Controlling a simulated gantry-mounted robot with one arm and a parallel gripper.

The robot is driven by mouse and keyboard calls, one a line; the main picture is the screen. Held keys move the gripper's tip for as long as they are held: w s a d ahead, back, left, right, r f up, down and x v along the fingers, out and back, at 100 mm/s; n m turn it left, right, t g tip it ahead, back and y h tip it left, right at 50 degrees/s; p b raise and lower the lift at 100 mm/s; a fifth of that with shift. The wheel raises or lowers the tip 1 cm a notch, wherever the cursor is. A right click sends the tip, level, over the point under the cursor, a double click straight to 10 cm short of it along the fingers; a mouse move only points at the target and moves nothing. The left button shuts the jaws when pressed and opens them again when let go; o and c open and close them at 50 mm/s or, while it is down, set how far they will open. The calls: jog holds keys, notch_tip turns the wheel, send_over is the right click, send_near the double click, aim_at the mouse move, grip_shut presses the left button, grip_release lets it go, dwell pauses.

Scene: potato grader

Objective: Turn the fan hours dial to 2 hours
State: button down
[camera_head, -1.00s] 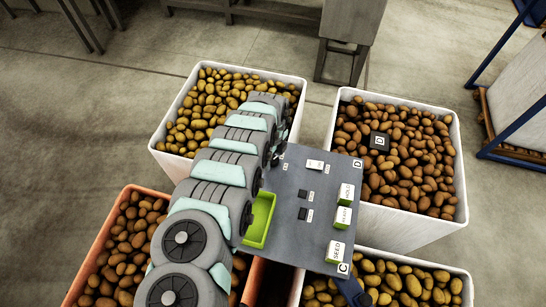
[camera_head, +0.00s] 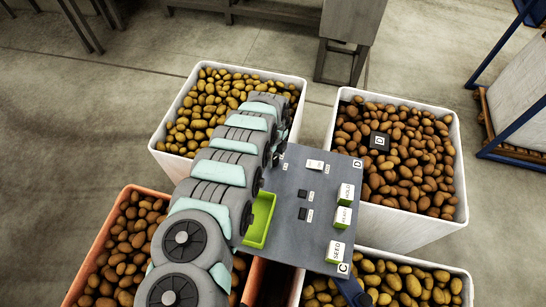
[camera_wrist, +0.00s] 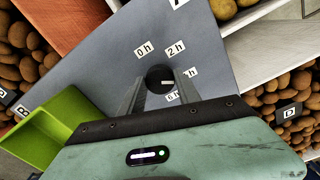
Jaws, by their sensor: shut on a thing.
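The fan hours dial (camera_wrist: 159,74) is a round black knob on the grey panel (camera_wrist: 95,62) in the wrist view. Labels reading 0 h (camera_wrist: 143,49) and 2 h (camera_wrist: 175,48) lie on its far side. Two more hour labels at its right and near side are partly hidden by a finger, so I cannot read them fully. A small pale mark shows on the dial, toward its right side, away from the 2 h label. My gripper (camera_wrist: 158,87) is shut on the dial, one finger on each side. In the head view my arm hides the gripper and dial.
The panel (camera_head: 283,225) also carries SEED (camera_head: 335,252), HEAVY (camera_head: 343,218) and HOLD (camera_head: 346,194) blocks and small black switches. A green tray (camera_head: 258,220) sits beside my arm. Potato bins surround the panel, including a white one (camera_head: 462,190) at right.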

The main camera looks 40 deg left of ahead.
jog(key=shift+n, duration=0.3)
jog(key=n, duration=0.5)
jog(key=shift+n+p, duration=0.3)
jog(key=shift+p, duration=0.1)
jog(key=n, duration=0.5)
jog(key=shift+n, duration=0.4)
jog(key=c, duration=0.9)
grip_release()
jog(key=shift+o, duration=0.2)
jog(key=shift+r, duration=0.1)
notch_tip(320, 180, up, 11)
jog(key=b, duration=0.1)
jog(key=shift+f+b, duration=0.2)
jog(key=shift+b, duration=0.2)
